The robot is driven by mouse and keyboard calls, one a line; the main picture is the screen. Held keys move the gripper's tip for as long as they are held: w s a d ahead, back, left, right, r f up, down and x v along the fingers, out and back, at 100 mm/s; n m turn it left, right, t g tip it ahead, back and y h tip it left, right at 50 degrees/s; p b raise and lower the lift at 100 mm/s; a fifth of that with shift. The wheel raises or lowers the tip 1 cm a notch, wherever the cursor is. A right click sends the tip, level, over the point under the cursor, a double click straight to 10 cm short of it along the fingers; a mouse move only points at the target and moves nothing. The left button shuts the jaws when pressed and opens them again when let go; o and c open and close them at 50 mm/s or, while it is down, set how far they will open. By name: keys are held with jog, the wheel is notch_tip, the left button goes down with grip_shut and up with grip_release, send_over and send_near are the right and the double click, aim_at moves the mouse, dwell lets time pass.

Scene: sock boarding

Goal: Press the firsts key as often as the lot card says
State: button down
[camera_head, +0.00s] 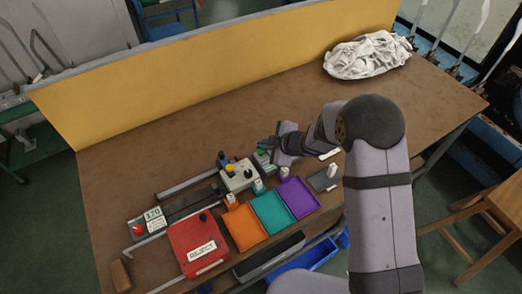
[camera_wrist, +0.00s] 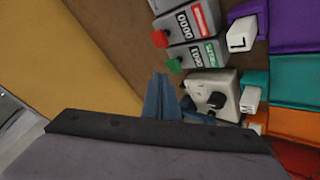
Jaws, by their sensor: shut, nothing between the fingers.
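My gripper (camera_head: 275,148) is shut and empty, over the far side of the row of devices. In the wrist view its blue-grey fingers (camera_wrist: 168,98) show below a green key (camera_wrist: 174,66); I cannot tell whether they touch it. The green key sits on a grey counter (camera_wrist: 195,57) with a green label. Beside it is a like counter (camera_wrist: 188,22) with a red key (camera_wrist: 160,39) and a red label. Their digits appear turned over; the red one seems to read zeros. The label words are unclear. I cannot make out which item is the lot card.
A pale box with a black knob (camera_wrist: 212,100) stands close to my fingers. Orange (camera_head: 244,228), teal (camera_head: 271,212) and purple (camera_head: 298,197) trays line the near side. A red reject box (camera_head: 198,243) stands left. White socks (camera_head: 368,55) lie back right. A yellow board (camera_head: 220,55) closes the back.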

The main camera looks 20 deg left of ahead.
jog(key=shift+f, duration=0.1)
jog(key=shift+f, duration=0.35)
jog(key=shift+f+b, duration=0.65)
jog(key=shift+b, duration=0.1)
dwell(1.0)
jog(key=shift+r, duration=0.2)
jog(key=shift+r+p, duration=0.9)
jog(key=shift+p, duration=0.2)
notch_tip(320, 180, up, 5)
jog(key=p, duration=0.5)
dwell(2.4)
